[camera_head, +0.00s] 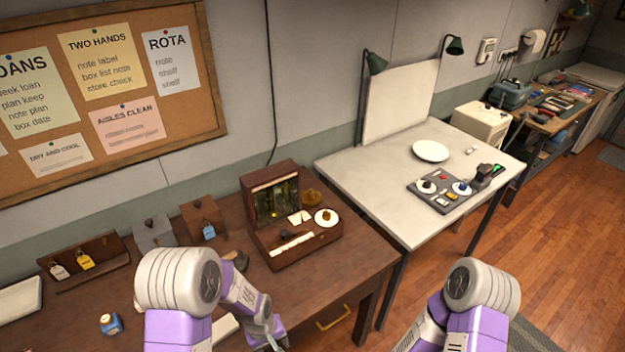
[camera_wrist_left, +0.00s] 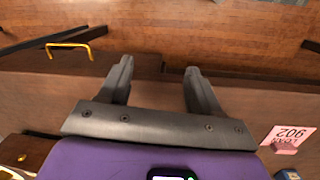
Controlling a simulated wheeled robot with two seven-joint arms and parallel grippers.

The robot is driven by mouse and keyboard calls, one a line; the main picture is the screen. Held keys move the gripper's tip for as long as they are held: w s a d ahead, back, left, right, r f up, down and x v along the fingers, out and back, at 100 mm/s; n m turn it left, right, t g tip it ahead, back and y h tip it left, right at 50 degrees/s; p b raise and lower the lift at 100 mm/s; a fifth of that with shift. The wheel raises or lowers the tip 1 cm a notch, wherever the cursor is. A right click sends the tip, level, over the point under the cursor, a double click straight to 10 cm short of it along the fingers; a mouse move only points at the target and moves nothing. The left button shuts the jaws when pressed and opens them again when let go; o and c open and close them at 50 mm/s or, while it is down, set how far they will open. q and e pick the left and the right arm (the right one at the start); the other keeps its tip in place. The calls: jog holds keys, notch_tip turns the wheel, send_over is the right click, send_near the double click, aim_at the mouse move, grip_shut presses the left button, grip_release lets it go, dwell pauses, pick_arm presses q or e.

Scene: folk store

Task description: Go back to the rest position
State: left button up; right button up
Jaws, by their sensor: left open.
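My left gripper (camera_wrist_left: 156,85) is open in the left wrist view, with its two dark fingers apart and nothing between them. It is over the front edge of the brown desk (camera_wrist_left: 140,90), with the wooden floor beyond. In the head view my left arm comes down over the desk, and the left gripper (camera_head: 268,338) is low near the bottom edge, partly cut off. My right arm shows at the lower right of the head view, but its gripper is out of the picture.
An open wooden case (camera_head: 290,250) stands on the desk, right of my left arm. A yellow drawer handle (camera_head: 333,318) is on the desk front. A pale table (camera_head: 390,200) stands to the right. A pink card (camera_wrist_left: 287,137) lies beside the left gripper.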

pick_arm(q)
jog(key=s+f+m+h+b, duration=0.1)
jog(key=s+f+b, duration=0.4)
jog(key=f, duration=0.4)
jog(key=s+d+f+m+t+h+b, duration=0.1)
jog(key=s+f+b, duration=0.4)
jog(key=s+f, duration=0.2)
notch_tip(320, 180, down, 2)
jog(key=shift+s+d+f+h+b, duration=0.2)
jog(key=shift+h+b, duration=0.1)
jog(key=shift+b, duration=0.1)
pick_arm(e)
notch_tip(320, 180, down, 12)
jog(key=shift+s, duration=0.2)
jog(key=shift+r, duration=0.1)
pick_arm(q)
jog(key=shift+a, duration=0.1)
jog(key=shift+c, duration=0.5)
pick_arm(e)
jog(key=shift+c, duration=0.3)
